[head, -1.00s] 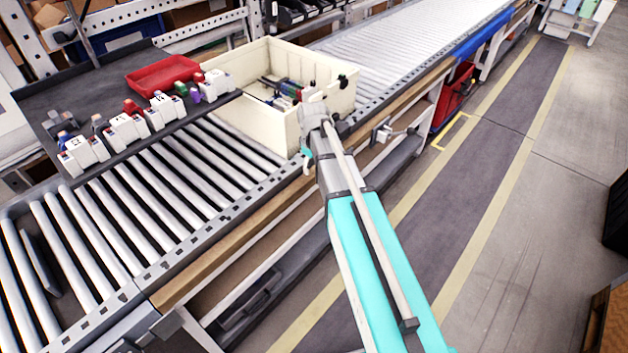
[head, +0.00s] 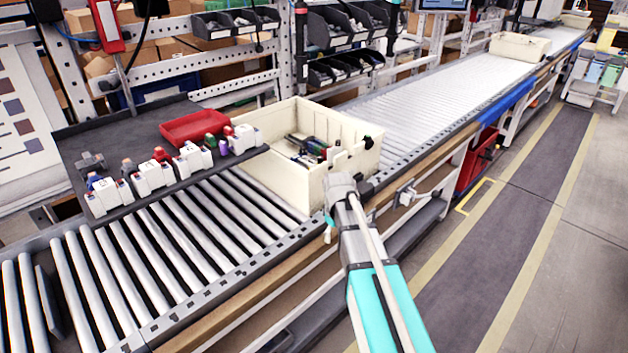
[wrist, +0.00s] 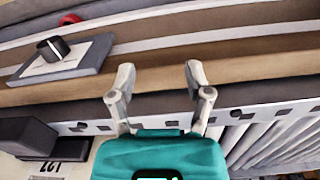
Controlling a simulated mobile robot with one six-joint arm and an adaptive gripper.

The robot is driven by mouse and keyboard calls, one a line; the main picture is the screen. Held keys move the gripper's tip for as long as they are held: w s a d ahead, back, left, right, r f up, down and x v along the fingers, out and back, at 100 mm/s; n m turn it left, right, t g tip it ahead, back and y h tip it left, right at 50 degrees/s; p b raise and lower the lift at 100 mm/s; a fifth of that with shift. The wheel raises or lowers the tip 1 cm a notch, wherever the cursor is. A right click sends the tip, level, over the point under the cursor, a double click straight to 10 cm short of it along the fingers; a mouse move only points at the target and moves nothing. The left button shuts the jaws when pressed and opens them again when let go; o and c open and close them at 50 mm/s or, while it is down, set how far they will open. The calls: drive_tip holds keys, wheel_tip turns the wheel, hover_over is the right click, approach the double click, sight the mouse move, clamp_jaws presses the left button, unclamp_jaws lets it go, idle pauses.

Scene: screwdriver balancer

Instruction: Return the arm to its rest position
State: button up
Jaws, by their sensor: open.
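My arm (head: 372,285) reaches up from the bottom of the head view, its far end by the near right corner of the cream bin (head: 355,165). My gripper (wrist: 158,74) shows in the wrist view with its two pale fingers spread apart and nothing between them. It is over the conveyor's wooden side rail (wrist: 250,66). In the head view the fingers are mostly hidden by the arm's end. The cream bin stands on the roller conveyor (head: 215,235) and holds several tools (head: 308,146), partly hidden by its wall.
A dark tray (head: 75,150) left of the bin holds a red tray (head: 195,126) and several white holders. Shelving with black bins (head: 345,65) stands behind. A second cream bin (head: 520,46) stands farther along the conveyor. The floor aisle (head: 500,240) at right is clear.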

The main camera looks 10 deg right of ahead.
drive_tip(key=s+r+m+p, duration=0.6)
drive_tip(key=s+r+p, duration=0.6)
drive_tip(key=s, duration=0.3)
drive_tip(key=shift+w, duration=0.1)
drive_tip(key=shift+c, duration=0.2)
idle(0.7)
drive_tip(key=shift+c, duration=0.4)
